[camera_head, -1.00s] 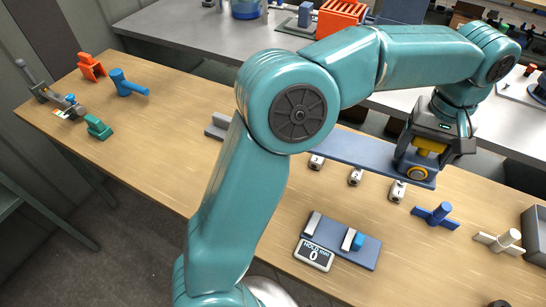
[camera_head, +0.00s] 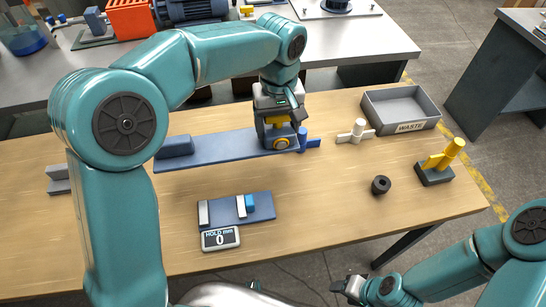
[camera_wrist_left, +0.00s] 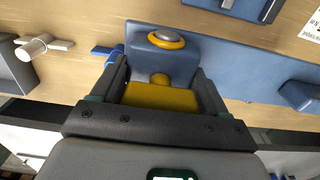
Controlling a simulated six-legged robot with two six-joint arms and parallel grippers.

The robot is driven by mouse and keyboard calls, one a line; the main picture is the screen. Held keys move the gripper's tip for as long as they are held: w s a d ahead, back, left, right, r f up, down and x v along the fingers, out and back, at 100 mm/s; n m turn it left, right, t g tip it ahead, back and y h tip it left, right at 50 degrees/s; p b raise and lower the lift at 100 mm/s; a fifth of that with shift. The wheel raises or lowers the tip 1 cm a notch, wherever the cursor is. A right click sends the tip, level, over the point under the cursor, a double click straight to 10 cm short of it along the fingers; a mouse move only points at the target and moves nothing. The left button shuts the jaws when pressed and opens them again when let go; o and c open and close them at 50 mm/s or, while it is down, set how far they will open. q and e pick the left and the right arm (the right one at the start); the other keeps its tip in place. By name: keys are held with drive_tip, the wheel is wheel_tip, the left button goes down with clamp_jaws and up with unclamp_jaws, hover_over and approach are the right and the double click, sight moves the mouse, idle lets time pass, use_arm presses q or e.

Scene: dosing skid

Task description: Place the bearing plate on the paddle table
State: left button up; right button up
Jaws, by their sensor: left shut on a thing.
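A long blue plate (camera_head: 225,148), which I take for the bearing plate, lies across the middle of the wooden table's picture, with a blue block (camera_head: 175,146) at its left end. At its right end are a yellow grip and a yellow-ringed grey knob (camera_head: 282,143). My left gripper (camera_head: 279,122) is shut on the yellow grip. The wrist view shows the yellow grip (camera_wrist_left: 160,97) between the fingers. I cannot tell whether the plate touches the table, nor which part is the paddle table. My right gripper (camera_head: 350,288) is at the bottom edge, its jaws unclear.
A blue fixture (camera_head: 263,205) with white bars and a display reading 0 (camera_head: 220,239) is in front. A blue T-piece (camera_head: 309,143), white T-piece (camera_head: 355,131), black ring (camera_head: 381,185), yellow T-piece (camera_head: 446,155) and grey waste tray (camera_head: 435,112) are on the right.

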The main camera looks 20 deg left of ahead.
use_arm(q)
wheel_tip(320, 180, down, 13)
drive_tip(key=shift+f, duration=0.1)
idle(0.3)
drive_tip(key=shift+f, duration=0.15)
drive_tip(key=o, duration=1.6)
drive_tip(key=shift+w, duration=0.1)
wheel_tip(320, 180, up, 12)
drive_tip(key=shift+f, duration=0.2)
drive_tip(key=shift+r, duration=0.45)
